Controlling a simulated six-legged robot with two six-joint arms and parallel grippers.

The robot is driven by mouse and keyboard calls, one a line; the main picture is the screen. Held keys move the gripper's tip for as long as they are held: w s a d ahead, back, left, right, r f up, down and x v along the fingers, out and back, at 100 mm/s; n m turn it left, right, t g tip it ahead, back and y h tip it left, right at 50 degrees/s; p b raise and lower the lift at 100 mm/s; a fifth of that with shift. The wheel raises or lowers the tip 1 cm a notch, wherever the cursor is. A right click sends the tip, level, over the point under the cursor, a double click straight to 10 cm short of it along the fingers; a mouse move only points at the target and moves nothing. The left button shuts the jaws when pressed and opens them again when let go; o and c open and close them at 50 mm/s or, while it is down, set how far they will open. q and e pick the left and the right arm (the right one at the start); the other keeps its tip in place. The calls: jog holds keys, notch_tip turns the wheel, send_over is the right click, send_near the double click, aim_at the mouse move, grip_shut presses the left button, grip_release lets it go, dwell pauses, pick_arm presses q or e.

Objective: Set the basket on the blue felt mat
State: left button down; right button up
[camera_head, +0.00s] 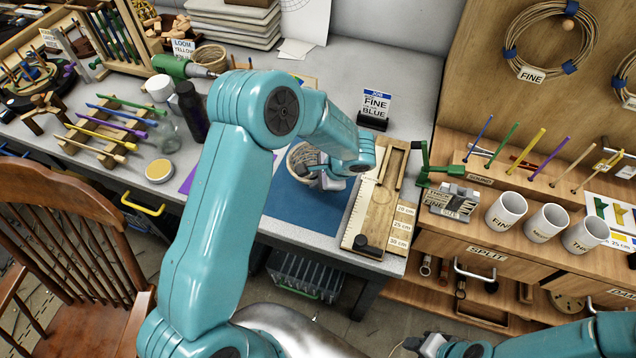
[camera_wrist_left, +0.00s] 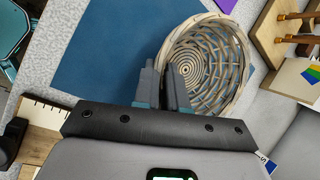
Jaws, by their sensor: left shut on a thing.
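The woven cane basket (camera_head: 300,162) is round and open-topped. It is over the far part of the blue felt mat (camera_head: 303,208), partly hidden by my left arm. My left gripper (camera_head: 328,178) is shut on the basket's near wall. In the left wrist view the gripper (camera_wrist_left: 164,75) pinches the rim of the basket (camera_wrist_left: 222,75), which overlaps the edge of the blue mat (camera_wrist_left: 110,50) and reaches past it onto grey table. I cannot tell whether its base touches. My right gripper (camera_head: 432,345) is at the bottom edge, partly cut off.
A wooden measuring board (camera_head: 380,205) lies right of the mat. A job sign (camera_head: 374,108) stands behind it. A green-handled drill (camera_head: 180,67), dark bottle (camera_head: 191,110) and glass jar (camera_head: 166,137) stand left. White mugs (camera_head: 507,210) stand on the right bench.

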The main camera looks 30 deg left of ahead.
pick_arm(q)
jog(key=f, duration=0.3)
jog(key=shift+w+a+f, duration=0.15)
jog(key=shift+w+f, duration=0.1)
jog(key=shift+w, duration=0.1)
jog(key=shift+s+r, duration=0.1)
jog(key=shift+s, duration=0.15)
jog(key=c, duration=1.2)
grip_release()
jog(key=shift+w+f, duration=0.2)
jog(key=shift+s+r, duration=0.15)
